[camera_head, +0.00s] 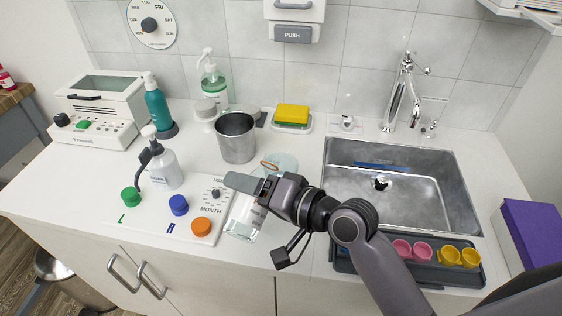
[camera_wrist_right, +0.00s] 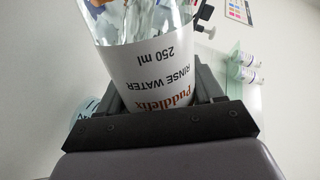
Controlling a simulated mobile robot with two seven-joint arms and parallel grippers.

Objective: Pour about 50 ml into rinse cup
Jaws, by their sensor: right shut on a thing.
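My right gripper (camera_head: 252,187) is shut on a clear bottle (camera_head: 243,218) with a white label, held over the front of the counter, left of the sink. In the right wrist view the bottle (camera_wrist_right: 160,65) sits between the fingers, its "RINSE WATER 250 ml" label appearing upside down. My gripper hides part of it in the head view. Just behind the gripper is a pale teal round thing (camera_head: 287,162) with an orange-brown ring by it; I cannot tell whether it is a cup. Small pink cups (camera_head: 402,249) and yellow cups (camera_head: 449,256) stand in a dark tray. My left gripper is not in view.
A metal beaker (camera_head: 236,138) stands behind the gripper.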

